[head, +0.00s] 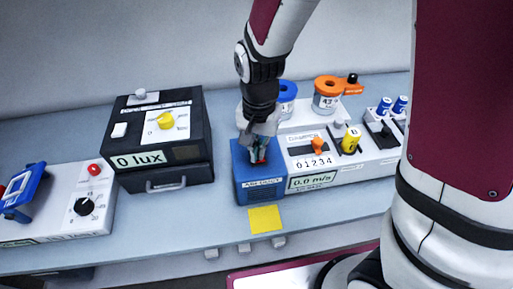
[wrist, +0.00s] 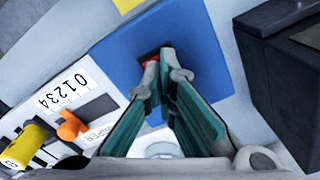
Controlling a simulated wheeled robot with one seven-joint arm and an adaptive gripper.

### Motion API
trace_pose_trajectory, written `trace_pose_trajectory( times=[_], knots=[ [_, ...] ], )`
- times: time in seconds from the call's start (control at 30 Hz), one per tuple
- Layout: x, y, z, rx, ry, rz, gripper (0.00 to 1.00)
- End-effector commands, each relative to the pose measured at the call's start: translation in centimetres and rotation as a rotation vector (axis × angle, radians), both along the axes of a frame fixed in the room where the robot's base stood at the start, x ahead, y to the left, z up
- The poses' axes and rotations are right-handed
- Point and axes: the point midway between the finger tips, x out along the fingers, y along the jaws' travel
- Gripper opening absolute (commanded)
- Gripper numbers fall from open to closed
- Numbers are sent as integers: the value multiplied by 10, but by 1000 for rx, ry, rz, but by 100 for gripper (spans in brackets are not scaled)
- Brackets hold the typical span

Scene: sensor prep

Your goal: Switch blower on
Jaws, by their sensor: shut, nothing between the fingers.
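The blower is a blue box (head: 245,185) with a front label, standing at the left end of a white flow bench unit whose display reads 0.0 m/s. Its blue top also shows in the wrist view (wrist: 112,52). A red switch (wrist: 149,57) sits on that top, partly hidden behind my fingertips. My gripper (head: 259,158) is pointed down over the blue box. In the wrist view my gripper (wrist: 163,68) has its fingertips together at the red switch, with nothing between them. I cannot tell whether the tips touch the switch.
Right of the blue box are an orange damper slider (head: 318,146) and a yellow knob (head: 351,139). A black box reading 0 lux (head: 190,155) stands to the left, with a gap between. A yellow note (head: 265,219) lies in front.

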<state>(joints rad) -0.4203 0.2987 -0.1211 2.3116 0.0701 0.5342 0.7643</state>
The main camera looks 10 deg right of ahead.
Motion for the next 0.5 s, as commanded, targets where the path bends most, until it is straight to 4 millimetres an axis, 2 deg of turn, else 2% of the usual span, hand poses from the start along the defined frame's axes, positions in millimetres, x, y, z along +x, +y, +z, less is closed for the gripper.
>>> trace_pose_trajectory(
  times=[0.5],
  knots=[
    [0,0,-7,0,1,0,0]
  ],
)
